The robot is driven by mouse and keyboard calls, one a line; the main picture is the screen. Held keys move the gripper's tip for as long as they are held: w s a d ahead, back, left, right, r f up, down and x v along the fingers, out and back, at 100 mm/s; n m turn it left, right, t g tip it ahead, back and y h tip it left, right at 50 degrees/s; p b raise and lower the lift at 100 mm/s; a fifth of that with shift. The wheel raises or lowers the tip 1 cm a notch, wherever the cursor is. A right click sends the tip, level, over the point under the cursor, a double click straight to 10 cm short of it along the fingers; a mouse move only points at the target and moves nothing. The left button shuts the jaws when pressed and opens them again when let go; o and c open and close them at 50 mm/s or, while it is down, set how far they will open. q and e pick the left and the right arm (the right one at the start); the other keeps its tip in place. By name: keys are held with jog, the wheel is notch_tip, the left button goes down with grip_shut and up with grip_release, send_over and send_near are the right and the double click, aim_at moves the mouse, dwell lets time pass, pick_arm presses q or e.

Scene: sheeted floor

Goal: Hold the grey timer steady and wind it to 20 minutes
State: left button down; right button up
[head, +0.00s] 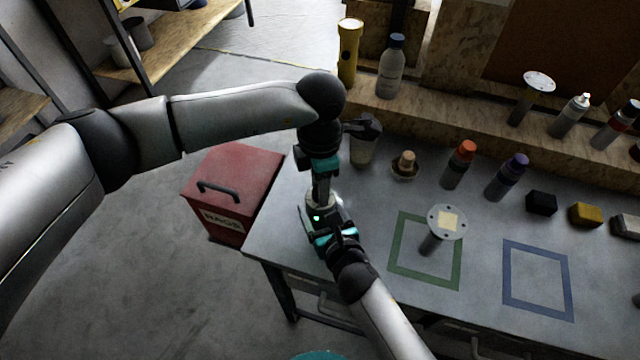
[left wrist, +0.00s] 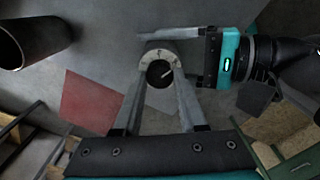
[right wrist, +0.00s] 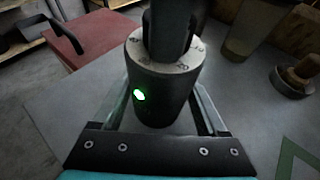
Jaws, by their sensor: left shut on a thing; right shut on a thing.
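The grey timer (right wrist: 160,92) stands upright near the table's left edge, with a green light on its side. Its pale, numbered dial ring surrounds a dark knob with a white pointer line in the left wrist view (left wrist: 160,72). In the head view the timer (head: 320,200) is mostly hidden by my grippers. My left gripper (head: 322,192) comes from above and is shut on the knob. My right gripper (head: 320,220) is low at the front and shut around the body. The dial numbers are too blurred to read the setting surely.
A red bin (head: 235,190) stands on the floor left of the table (head: 285,235). A grey cup (head: 364,145) and a wooden-knobbed item (head: 405,165) are close behind the timer.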

pick_arm(q)
jog(key=shift+m, duration=0.7)
jog(key=shift+c, duration=2.2)
grip_release()
notch_tip(320, 180, up, 12)
pick_arm(e)
jog(key=o, duration=1.4)
jog(key=shift+o, duration=0.2)
jog(key=shift+s+d, duration=0.1)
jog(key=shift+s, duration=0.05)
